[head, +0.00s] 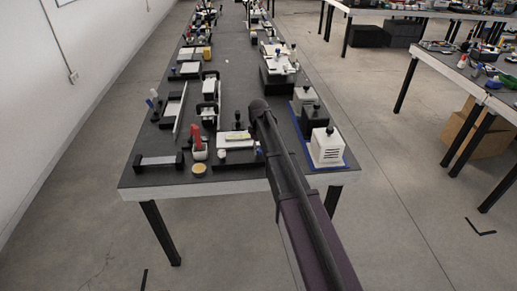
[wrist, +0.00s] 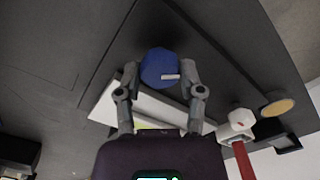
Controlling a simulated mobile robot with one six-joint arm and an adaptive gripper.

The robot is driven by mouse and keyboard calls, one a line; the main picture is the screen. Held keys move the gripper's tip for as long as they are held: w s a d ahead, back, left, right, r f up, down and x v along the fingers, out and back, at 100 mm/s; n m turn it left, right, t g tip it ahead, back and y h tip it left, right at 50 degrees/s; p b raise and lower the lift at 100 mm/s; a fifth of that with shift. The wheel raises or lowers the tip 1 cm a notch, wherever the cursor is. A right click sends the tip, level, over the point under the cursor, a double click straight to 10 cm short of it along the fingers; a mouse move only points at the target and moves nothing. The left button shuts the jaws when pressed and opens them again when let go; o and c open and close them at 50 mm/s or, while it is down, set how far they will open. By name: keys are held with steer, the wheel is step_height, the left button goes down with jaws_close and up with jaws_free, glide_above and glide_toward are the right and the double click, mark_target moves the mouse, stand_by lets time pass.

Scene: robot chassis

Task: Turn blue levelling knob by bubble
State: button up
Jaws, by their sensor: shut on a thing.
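The blue knob (wrist: 160,66) sits between the fingers of my gripper (wrist: 160,72) in the wrist view, with a small white mark on its face. Both fingers close on it from its left and right sides. In the head view a small blue spot, probably the knob (head: 259,152), shows at the right end of a dark plate (head: 238,160), beside my arm. A white block (wrist: 150,106) lies behind the fingers, with a yellow-green strip (wrist: 153,129) partly hidden by my wrist. I cannot make out the bubble. My arm hides the gripper in the head view.
A white cup (head: 199,153) with a red-handled tool (head: 196,137) and a yellow disc (head: 199,170) stand left of the plate. White and black housings on a blue mat (head: 347,160) stand right of my arm. Many devices line the long table (head: 150,178) farther back.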

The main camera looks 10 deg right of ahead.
steer(key=m, duration=0.5)
steer(key=shift+s+m, duration=0.1)
steer(key=shift+m, duration=2.4)
steer(key=o, duration=1.2)
